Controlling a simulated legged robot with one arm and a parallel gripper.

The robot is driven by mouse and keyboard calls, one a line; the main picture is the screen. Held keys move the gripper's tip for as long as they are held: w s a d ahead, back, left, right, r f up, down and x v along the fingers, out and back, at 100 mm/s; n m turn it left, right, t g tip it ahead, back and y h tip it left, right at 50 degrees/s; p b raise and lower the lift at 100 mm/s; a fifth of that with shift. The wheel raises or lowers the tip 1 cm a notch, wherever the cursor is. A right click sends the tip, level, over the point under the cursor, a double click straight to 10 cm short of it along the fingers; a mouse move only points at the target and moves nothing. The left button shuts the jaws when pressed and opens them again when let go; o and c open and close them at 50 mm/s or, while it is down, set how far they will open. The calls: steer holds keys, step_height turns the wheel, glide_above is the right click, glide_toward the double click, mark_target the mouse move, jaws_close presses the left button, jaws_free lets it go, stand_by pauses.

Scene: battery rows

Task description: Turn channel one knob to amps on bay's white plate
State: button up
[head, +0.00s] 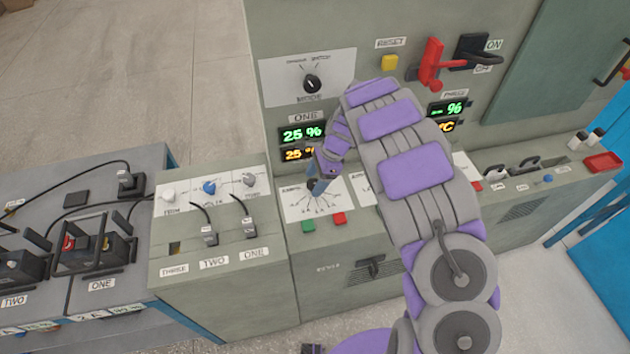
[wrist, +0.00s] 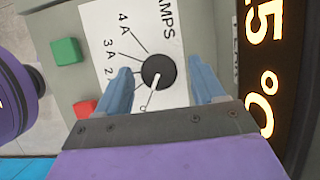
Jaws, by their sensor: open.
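The channel one amps knob (wrist: 158,70) is black and round, on a white plate (wrist: 105,35) marked AMPS, 4 A, 3 A and a partly covered 2. Its white pointer line aims toward the bottom of the wrist view, near a mark partly hidden by my gripper. My gripper (wrist: 160,80) is open, with one blue finger on each side of the knob and visible gaps. I cannot tell how deep the fingertips reach. In the head view my gripper (head: 318,180) is over the white plate (head: 298,203) below the display labelled ONE, and the knob is hidden.
A green button (wrist: 66,51) and a red button (wrist: 72,83) sit beside the plate. The lit display (wrist: 263,65) is close on the other side. In the head view, a MODE knob (head: 312,84) and a red lever (head: 432,63) stand on the upright panel.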

steer(key=shift+a+f, duration=0.1)
steer(key=shift+f, duration=0.05)
steer(key=c, duration=1)
